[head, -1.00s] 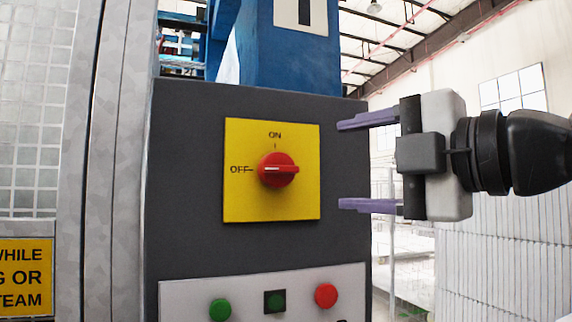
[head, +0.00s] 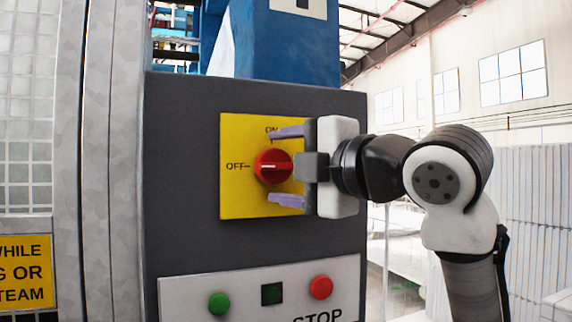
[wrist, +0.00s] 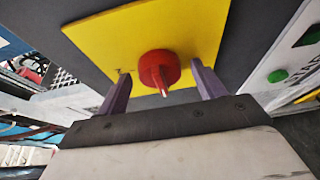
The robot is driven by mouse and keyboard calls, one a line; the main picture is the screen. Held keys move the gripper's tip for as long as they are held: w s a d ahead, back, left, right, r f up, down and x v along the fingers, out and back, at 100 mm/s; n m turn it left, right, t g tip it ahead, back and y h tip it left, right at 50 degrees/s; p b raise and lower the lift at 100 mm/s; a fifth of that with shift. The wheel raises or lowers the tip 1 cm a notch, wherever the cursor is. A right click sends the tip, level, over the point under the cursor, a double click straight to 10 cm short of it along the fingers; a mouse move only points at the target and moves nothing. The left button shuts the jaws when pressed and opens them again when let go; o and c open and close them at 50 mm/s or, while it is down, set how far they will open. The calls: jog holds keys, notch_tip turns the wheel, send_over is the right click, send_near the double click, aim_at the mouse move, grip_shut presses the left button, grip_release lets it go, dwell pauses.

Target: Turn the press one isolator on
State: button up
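The isolator is a red rotary knob (head: 273,166) on a yellow plate (head: 238,198) on the dark grey cabinet. Its white pointer line lies level, towards the OFF mark at the left; the ON mark at the top is partly covered by a finger. My gripper (head: 287,166) is in front of the plate's right side, its purple fingers open, one above and one below the knob's height. In the wrist view the red knob (wrist: 159,70) sits between the spread fingers of my gripper (wrist: 160,88), with a gap on both sides.
Below the plate is a light panel (head: 190,290) with a green button (head: 219,303), a dark square button (head: 272,294) and a red button (head: 320,287). A blue column (head: 290,45) rises behind the cabinet (head: 185,200). A yellow warning sign (head: 27,272) is at the left.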

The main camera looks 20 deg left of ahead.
jog(key=c, duration=0.9)
jog(key=shift+c, duration=0.2)
